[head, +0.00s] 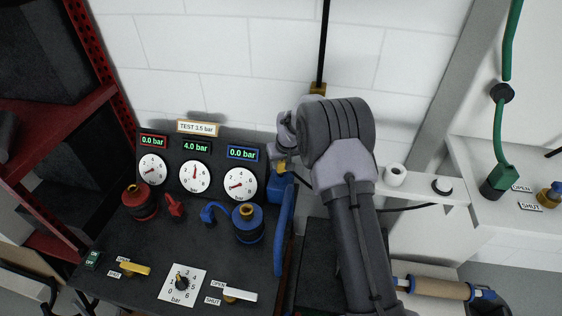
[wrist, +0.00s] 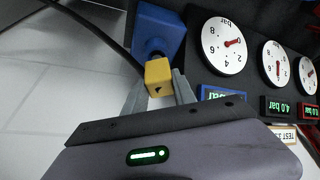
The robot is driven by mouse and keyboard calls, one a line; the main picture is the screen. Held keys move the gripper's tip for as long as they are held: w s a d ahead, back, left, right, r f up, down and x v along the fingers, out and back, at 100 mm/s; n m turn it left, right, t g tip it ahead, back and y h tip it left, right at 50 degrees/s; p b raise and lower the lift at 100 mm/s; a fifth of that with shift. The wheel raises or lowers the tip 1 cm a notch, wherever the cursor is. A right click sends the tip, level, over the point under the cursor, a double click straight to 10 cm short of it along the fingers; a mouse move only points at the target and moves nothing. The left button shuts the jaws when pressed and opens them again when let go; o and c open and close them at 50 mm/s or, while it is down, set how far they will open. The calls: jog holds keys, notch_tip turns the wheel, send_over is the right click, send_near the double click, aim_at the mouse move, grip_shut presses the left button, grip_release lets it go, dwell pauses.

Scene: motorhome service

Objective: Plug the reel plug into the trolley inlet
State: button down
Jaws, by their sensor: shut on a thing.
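The reel plug (wrist: 159,77) is a small yellow block with a black cable (wrist: 95,38). My gripper (wrist: 160,92) is shut on it, one grey finger on each side. In the head view my gripper (head: 283,160) points down at the right edge of the black trolley (head: 120,235). A blue box (wrist: 157,28) with a round collar, which looks like the trolley inlet, sits right beyond the plug. The box shows in the head view (head: 281,189), partly hidden. The plug is lined up close to the collar; I cannot tell whether it is seated.
Gauges with digital displays (head: 195,147) stand at the trolley's back. Red (head: 140,203) and blue (head: 248,225) fittings stand on its top. A blue hose (head: 285,232) hangs by its right edge. A white ledge (head: 420,190) lies right of my arm, a red shelf (head: 45,122) left.

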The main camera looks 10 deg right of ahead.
jog(key=shift+f+b, duration=1.1)
jog(key=shift+f, duration=0.3)
jog(key=c, duration=0.9)
grip_release()
jog(key=shift+c, duration=0.2)
